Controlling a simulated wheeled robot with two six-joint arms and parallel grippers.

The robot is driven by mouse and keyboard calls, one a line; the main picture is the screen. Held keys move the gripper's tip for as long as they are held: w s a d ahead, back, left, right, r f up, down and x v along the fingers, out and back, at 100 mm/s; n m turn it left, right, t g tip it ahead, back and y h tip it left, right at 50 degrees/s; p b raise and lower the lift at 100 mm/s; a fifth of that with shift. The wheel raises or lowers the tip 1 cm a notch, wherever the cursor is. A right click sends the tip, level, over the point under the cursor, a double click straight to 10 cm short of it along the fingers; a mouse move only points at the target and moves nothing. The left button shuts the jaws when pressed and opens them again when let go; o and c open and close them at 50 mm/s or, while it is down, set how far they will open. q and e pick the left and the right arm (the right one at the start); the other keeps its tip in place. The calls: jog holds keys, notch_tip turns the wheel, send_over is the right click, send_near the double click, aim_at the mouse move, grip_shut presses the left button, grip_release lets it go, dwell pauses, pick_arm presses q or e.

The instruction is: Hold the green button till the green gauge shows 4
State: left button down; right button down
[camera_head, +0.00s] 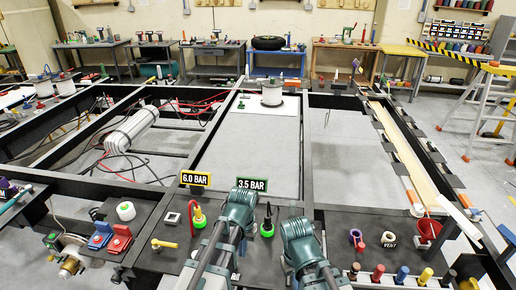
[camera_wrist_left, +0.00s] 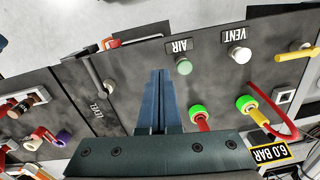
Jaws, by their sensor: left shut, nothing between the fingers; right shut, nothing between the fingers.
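The round green button (camera_wrist_left: 183,67) sits beside an AIR label on the dark panel in the left wrist view. My left gripper (camera_wrist_left: 158,72) is shut and empty, its fingertips just to the left of the button in that view; they look apart from it. In the head view my left gripper (camera_head: 238,212) is over the panel and the button is hidden there. The green-framed gauge (camera_head: 252,184) reads 3.5 BAR. My right gripper (camera_head: 301,240) is shut and empty at the lower middle of the head view.
A yellow-framed gauge (camera_head: 195,178) reads 6.0 BAR. A white button (camera_wrist_left: 239,53) by a VENT label and a yellow lever (camera_wrist_left: 296,53) are close to the green button. Two green-collared fittings (camera_wrist_left: 197,113) stand on the panel. Several coloured knobs (camera_head: 402,274) line the right front.

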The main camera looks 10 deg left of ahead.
pick_arm(q)
jog(key=s+d+m, duration=0.2)
jog(key=s+d, duration=0.3)
jog(key=s, duration=0.4)
jog(key=shift+s+d+y, duration=0.15)
jog(key=shift+s+y, duration=0.05)
jog(key=shift+y, duration=0.2)
jog(key=shift+w+r, duration=0.1)
jog(key=shift+w, duration=0.05)
jog(key=w+a+r+n+p, duration=0.1)
jog(key=w+a, duration=0.4)
jog(key=w, duration=0.2)
jog(key=w+a+r+n+h+p, duration=0.1)
jog(key=w+a+n, duration=0.1)
jog(key=w+a, duration=0.3)
jog(key=w, duration=0.2)
jog(key=shift+w+a, duration=0.25)
jog(key=shift+w, duration=0.05)
jog(key=shift+f, duration=0.15)
notch_tip(320, 180, down, 14)
jog(key=b, duration=1.4)
